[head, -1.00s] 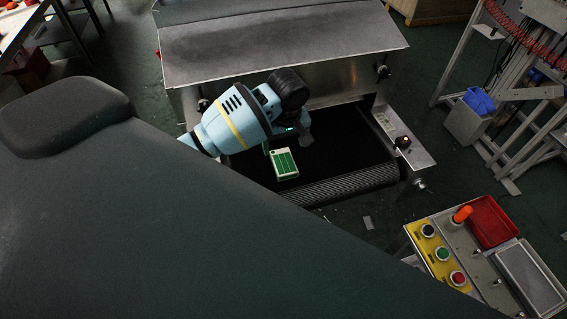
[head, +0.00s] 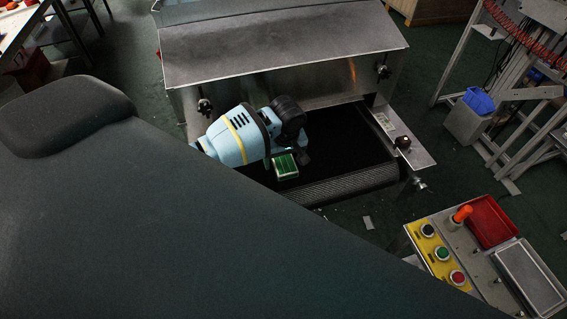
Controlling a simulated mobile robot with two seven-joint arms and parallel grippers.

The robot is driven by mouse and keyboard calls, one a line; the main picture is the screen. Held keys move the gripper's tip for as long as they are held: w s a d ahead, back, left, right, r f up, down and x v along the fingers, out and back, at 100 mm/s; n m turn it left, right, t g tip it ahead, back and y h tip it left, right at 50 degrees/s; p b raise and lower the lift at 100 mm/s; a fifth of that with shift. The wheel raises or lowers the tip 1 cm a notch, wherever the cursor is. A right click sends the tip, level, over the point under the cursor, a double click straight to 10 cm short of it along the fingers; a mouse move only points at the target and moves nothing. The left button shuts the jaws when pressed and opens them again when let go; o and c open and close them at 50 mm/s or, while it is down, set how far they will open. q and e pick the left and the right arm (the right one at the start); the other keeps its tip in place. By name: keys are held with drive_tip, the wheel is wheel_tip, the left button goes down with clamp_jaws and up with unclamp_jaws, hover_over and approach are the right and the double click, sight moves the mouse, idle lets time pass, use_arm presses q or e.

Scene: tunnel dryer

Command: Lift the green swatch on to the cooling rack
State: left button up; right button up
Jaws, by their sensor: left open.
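The green swatch (head: 286,168), green with a pale border, lies on the black dryer belt (head: 345,150), close to the belt's front roller end. My left gripper (head: 290,153) is over the swatch's far part and hides some of it. Its jaws are open. They are small and partly covered by my own wrist, so I cannot tell whether they touch the swatch. My right gripper is not in view. I cannot make out a cooling rack with certainty.
The steel dryer hood (head: 280,45) stands just behind my left gripper. A control box (head: 485,255) with buttons and a red tray (head: 491,222) is at the lower right. A blue bin (head: 479,100) and metal frame stand at the right.

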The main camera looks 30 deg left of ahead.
sight(282, 160)
use_arm(q)
drive_tip(key=c, duration=1.2)
drive_tip(key=shift+o, duration=0.2)
drive_tip(key=shift+r, duration=0.15)
drive_tip(key=shift+r, duration=0.2)
wheel_tip(282, 160, up, 3)
drive_tip(key=shift+s+a, duration=0.1)
drive_tip(key=shift+a, duration=0.05)
drive_tip(key=s+a, duration=0.3)
drive_tip(key=s, duration=0.1)
drive_tip(key=s+a+r, duration=0.1)
drive_tip(key=s+a, duration=0.6)
drive_tip(key=shift+s+a+r, duration=0.15)
drive_tip(key=shift+s+a, duration=0.05)
drive_tip(key=shift+s, duration=0.2)
